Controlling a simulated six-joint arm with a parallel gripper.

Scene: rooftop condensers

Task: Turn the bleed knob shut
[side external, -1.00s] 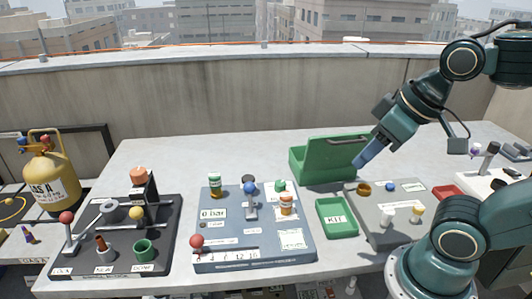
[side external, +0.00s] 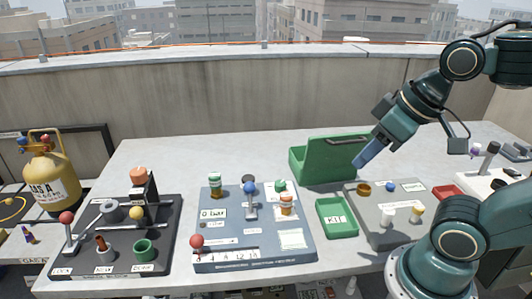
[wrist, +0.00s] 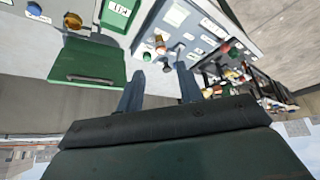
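The blue-grey panel (side external: 222,252) carries several controls. The small labels are too blurred to tell which one is the bleed knob. My gripper (side external: 363,156) hangs above the table beside the green box, right of and apart from this panel. In the wrist view, my gripper (wrist: 158,84) has its two blue fingers wide apart with nothing between them.
An open green box (side external: 312,164) stands behind the panels, its lid near my gripper. A green KIT tray (side external: 337,232) lies between the blue-grey panel and a grey panel (side external: 390,240). A dark panel (side external: 120,262) and a yellow gas cylinder (side external: 50,180) are at left.

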